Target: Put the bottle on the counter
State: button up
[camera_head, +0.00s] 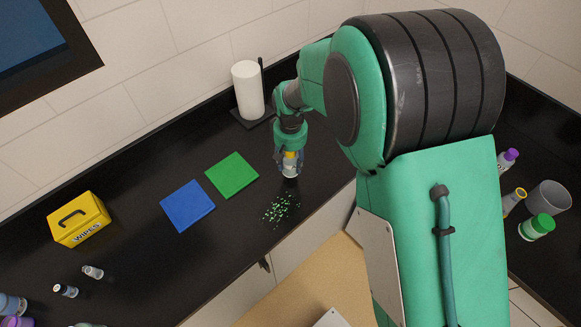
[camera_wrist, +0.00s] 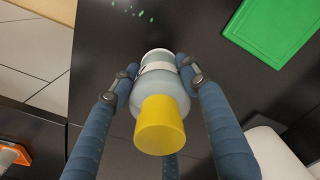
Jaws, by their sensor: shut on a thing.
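My gripper (camera_head: 288,153) is over the black counter (camera_head: 150,255) and is shut on a bottle with a yellow cap. In the wrist view the fingers of my gripper (camera_wrist: 158,78) press on both sides of the bottle (camera_wrist: 160,88), which has a pale grey-blue body, a light band and the cap toward the camera. In the head view the bottle (camera_head: 290,168) is partly hidden by the fingers and looks upright. Its base is at or close to the counter top; I cannot tell whether it touches.
Green specks (camera_head: 281,208) lie just in front of the bottle. A green board (camera_head: 232,175) and a blue board (camera_head: 187,205) lie to the left. A paper towel roll (camera_head: 248,90) stands behind. A yellow wipes box (camera_head: 78,220) and small bottles are farther left.

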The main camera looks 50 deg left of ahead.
aim_at(290, 168)
jog(key=shift+f, duration=1.75)
jog(key=shift+f, duration=0.15)
jog(key=o, duration=1.4)
jog(key=shift+c, duration=0.2)
notch_tip(290, 168, up, 12)
jog(key=shift+r, duration=0.15)
